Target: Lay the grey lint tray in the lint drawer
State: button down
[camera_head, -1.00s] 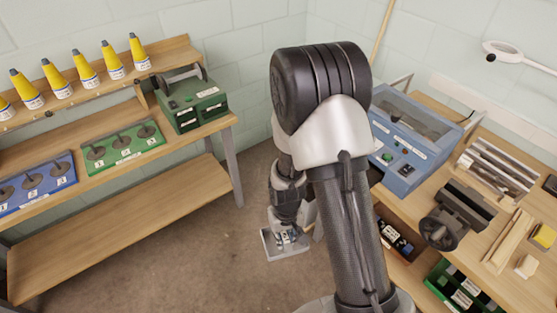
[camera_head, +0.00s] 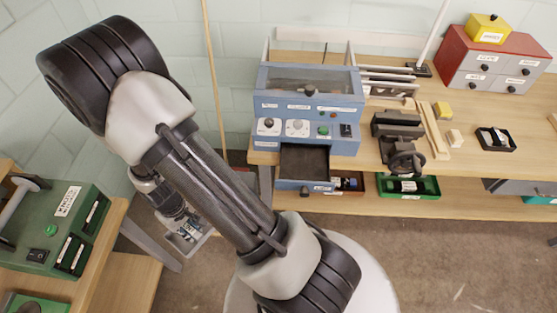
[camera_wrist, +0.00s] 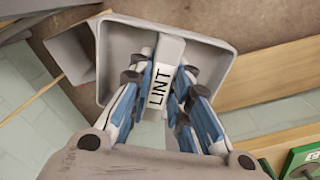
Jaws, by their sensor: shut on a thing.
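The grey lint tray (camera_wrist: 118,42) fills the top of the wrist view, with a white LINT label on its raised middle grip. My gripper (camera_wrist: 165,95) is shut on that grip, with blue-and-white fingers on both sides. In the head view the tray (camera_head: 200,237) hangs from my gripper (camera_head: 186,226) at lower left, left of the right bench and partly hidden by my arm. The lint drawer (camera_head: 303,163) is pulled out below the blue machine; its dark inside looks empty. A small label on its front is too small to read. The tray is well apart from the drawer.
The blue machine (camera_head: 310,95) stands on the right bench (camera_head: 460,150). A dark bin (camera_head: 349,183) and a green bin (camera_head: 420,192) sit low beside the drawer. A green knotter machine (camera_head: 58,228) is on the left bench. A tall wooden pole (camera_head: 212,70) leans behind my arm.

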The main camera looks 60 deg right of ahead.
aim_at(305, 168)
jog(key=i+j+z, duration=0.15)
jog(key=z, duration=0.35)
jog(key=i+j+z, duration=0.15)
jog(key=z, duration=0.35)
jog(key=i+j+z, duration=0.1)
jog(key=j+z, duration=0.25)
jog(key=z, duration=0.15)
jog(key=j+z, duration=0.25)
jog(key=z, duration=0.25)
